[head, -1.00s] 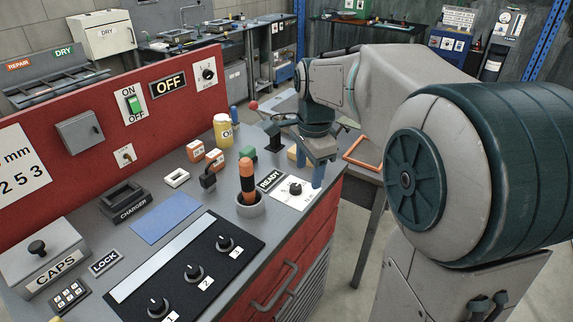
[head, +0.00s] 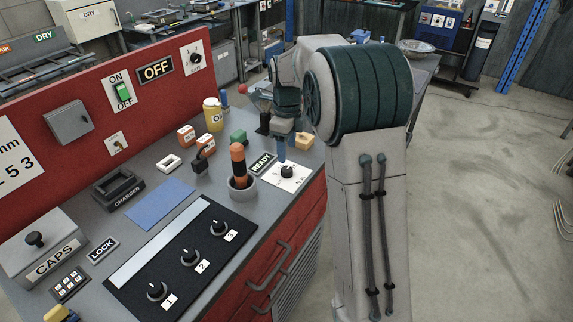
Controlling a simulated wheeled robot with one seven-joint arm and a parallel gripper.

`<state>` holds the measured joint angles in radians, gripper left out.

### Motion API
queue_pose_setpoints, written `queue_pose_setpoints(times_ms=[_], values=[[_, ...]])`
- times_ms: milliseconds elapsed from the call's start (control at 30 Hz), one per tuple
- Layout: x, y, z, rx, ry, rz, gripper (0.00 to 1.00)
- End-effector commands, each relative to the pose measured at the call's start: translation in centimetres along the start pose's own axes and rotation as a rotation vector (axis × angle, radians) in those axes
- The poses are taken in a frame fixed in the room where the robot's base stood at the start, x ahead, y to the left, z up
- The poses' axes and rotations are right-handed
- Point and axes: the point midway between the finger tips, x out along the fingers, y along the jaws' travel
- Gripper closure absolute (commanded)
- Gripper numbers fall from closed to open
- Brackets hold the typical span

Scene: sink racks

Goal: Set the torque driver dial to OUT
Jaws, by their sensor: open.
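An orange and black driver (head: 238,165) stands upright in a grey round holder (head: 243,188) on the bench. To its right, a white plate (head: 297,181) carries a black dial (head: 287,170); its small markings are too small to read. A READY sign (head: 262,163) lies beside the plate. My gripper (head: 282,153) points down close above and behind this dial, its blue fingers open. I cannot tell whether they touch the dial. Another black dial (head: 196,58) is on the red back panel, beside an OFF sign (head: 156,69).
Three numbered knobs sit on a black panel (head: 130,284) at the front. A blue mat (head: 160,203) lies left. Open floor (head: 480,210) is on the right.

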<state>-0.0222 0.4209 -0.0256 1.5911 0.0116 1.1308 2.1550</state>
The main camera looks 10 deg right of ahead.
Motion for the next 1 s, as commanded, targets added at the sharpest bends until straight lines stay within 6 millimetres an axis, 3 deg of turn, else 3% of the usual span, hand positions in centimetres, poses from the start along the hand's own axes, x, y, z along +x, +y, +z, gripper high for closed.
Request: queue_pose_setpoints(times_ms=[100, 333, 500, 767, 933, 1000], values=[[2.6, 0.1, -0.1, -0.001, 0.003, 0.004, 0.46], [6.0, 0.0, -0.1, 0.0, 0.001, 0.001, 0.46], [7.1, 0.0, 0.0, -0.001, -0.001, 0.0, 0.46], [7.2, 0.0, 0.0, -0.001, -0.001, -0.001, 0.46], [7.2, 0.0, 0.0, -0.001, -0.001, -0.001, 0.88], [7.2, 0.0, 0.0, -0.001, -0.001, -0.001, 0.91]])
